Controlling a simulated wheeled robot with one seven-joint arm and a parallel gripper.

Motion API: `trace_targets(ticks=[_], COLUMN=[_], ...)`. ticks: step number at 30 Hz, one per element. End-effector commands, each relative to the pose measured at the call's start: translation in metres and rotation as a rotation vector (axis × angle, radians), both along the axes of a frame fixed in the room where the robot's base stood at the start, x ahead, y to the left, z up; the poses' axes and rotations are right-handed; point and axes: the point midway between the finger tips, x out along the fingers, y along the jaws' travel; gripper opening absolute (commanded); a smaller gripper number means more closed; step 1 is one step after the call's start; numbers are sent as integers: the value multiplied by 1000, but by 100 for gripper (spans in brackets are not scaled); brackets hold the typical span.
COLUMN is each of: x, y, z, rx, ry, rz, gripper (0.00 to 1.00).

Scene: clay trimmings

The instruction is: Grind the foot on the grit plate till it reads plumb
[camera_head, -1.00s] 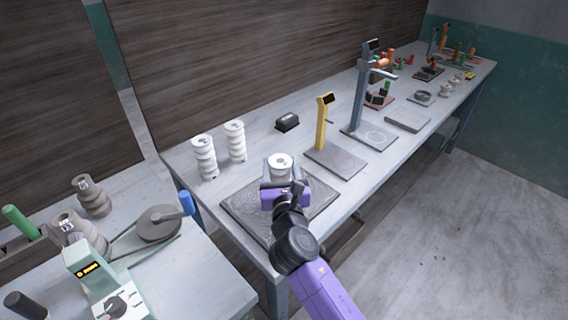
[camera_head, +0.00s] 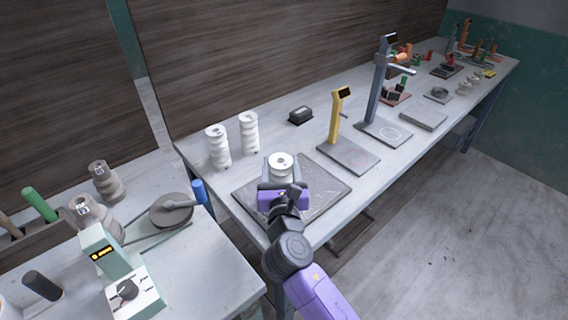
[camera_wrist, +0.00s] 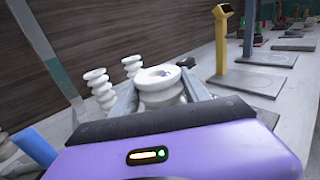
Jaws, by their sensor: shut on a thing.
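My gripper (camera_head: 281,178) is shut on a white ribbed piece (camera_head: 281,161) with a round top and a centre hole. The piece also shows between the fingers in the wrist view (camera_wrist: 158,84). It is over the dark grit plate (camera_head: 325,188) near the bench's front edge. The gripper hides its foot, so I cannot tell whether it touches the plate. A yellow post gauge (camera_head: 336,118) with a dark display stands on a grey base (camera_head: 350,155) right of the plate. Its display is too small to read. It also shows in the wrist view (camera_wrist: 221,40).
Two similar white ribbed pieces (camera_head: 218,148) (camera_head: 249,134) stand behind the plate at the left. A small black box (camera_head: 300,115) lies behind. A blue-grey post stand (camera_head: 380,85) is farther right. A wheel (camera_head: 170,209) and a control box (camera_head: 131,291) occupy the left bench.

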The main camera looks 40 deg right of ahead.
Motion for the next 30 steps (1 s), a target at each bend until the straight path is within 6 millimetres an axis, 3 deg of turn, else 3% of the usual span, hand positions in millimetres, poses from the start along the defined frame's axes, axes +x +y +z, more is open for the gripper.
trace_targets(ticks=[14, 30], x=[-1, -1], y=[26, -3], z=[-2, 0], rx=[2, 2], ry=[1, 5], rz=[3, -3], gripper=[0, 0])
